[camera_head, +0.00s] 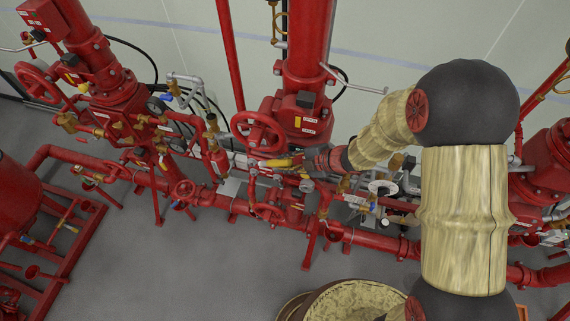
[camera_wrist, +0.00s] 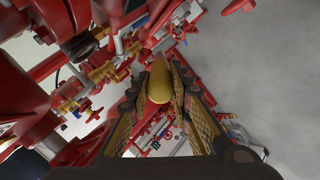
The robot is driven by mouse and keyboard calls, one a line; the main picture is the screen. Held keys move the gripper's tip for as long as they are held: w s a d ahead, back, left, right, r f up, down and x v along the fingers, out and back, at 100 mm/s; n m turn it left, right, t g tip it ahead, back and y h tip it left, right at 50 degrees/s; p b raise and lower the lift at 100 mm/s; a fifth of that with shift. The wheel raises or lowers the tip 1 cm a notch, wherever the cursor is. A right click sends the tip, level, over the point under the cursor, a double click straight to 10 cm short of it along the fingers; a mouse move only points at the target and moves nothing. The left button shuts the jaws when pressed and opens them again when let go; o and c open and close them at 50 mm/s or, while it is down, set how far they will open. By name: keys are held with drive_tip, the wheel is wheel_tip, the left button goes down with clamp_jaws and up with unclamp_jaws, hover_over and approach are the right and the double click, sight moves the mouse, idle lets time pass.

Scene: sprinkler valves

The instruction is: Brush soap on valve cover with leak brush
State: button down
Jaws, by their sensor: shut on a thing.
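My gripper (camera_head: 303,162) reaches in from the right among the pipes in the head view, low in front of the central red valve assembly (camera_head: 303,118). It is shut on a yellow, rounded handle, which I take to be the leak brush (camera_head: 279,163). In the wrist view the brush (camera_wrist: 158,82) lies between my two ridged fingers, its blunt yellow end showing. Its bristles are not visible. A red handwheel (camera_head: 258,131) is just above the brush in the head view. I cannot tell which part is the valve cover, or whether the brush touches anything.
Similar red valve assemblies stand at the left (camera_head: 113,85) and right (camera_head: 552,160). A long red pipe (camera_head: 225,205) runs low across the front. Brass fittings and small pipes crowd the gripper. The grey floor (camera_head: 155,265) is clear at the front left.

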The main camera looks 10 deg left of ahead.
drive_tip(key=w+f+b, duration=0.1)
drive_tip(key=w+f, duration=0.2)
drive_tip(key=shift+d, duration=0.1)
idle(0.3)
idle(0.8)
drive_tip(key=shift+s+r+p, duration=0.7)
drive_tip(key=shift+s+r, duration=0.6)
drive_tip(key=shift+r, duration=0.2)
drive_tip(key=s+r+p, duration=0.3)
drive_tip(key=s+r, duration=0.4)
drive_tip(key=shift+s+a+p, duration=0.2)
drive_tip(key=shift+a+p, duration=0.1)
drive_tip(key=shift+a, duration=0.1)
